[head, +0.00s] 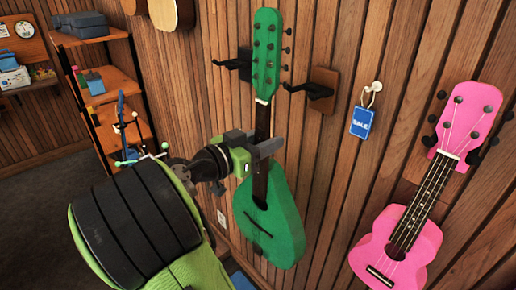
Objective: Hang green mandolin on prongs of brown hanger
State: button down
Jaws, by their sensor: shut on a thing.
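The green mandolin (275,215) is upright in front of the wooden wall, headstock (267,52) up. My gripper (268,147) is shut on its dark neck, just above the body. The brown hanger (322,88) has a brown wooden plate and dark prongs, and is on the wall just right of the headstock. A black hanger (240,62) is just left of the headstock, partly hidden behind it. The headstock appears between the two hangers; I cannot tell its exact gap from the wall.
A pink ukulele (402,238) hangs at the right. A blue sale tag (361,122) hangs from a white hook (373,88) right of the brown hanger. Shelves (112,85) with small items stand at the left. A tan instrument (172,12) is at the top.

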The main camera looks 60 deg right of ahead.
jog(key=shift+s+d+f+b, duration=0.1)
jog(key=shift+s+d+b, duration=0.35)
jog(key=shift+d+b, duration=0.15)
jog(key=shift+s+d+r, duration=0.2)
jog(key=shift+s+d, duration=0.05)
jog(key=shift+d, duration=0.25)
jog(key=p+x, duration=0.2)
jog(key=x, duration=0.2)
jog(key=shift+s+d, duration=0.15)
jog(key=shift+d, duration=0.3)
jog(key=shift+x, duration=2.75)
jog(key=shift+r, duration=0.1)
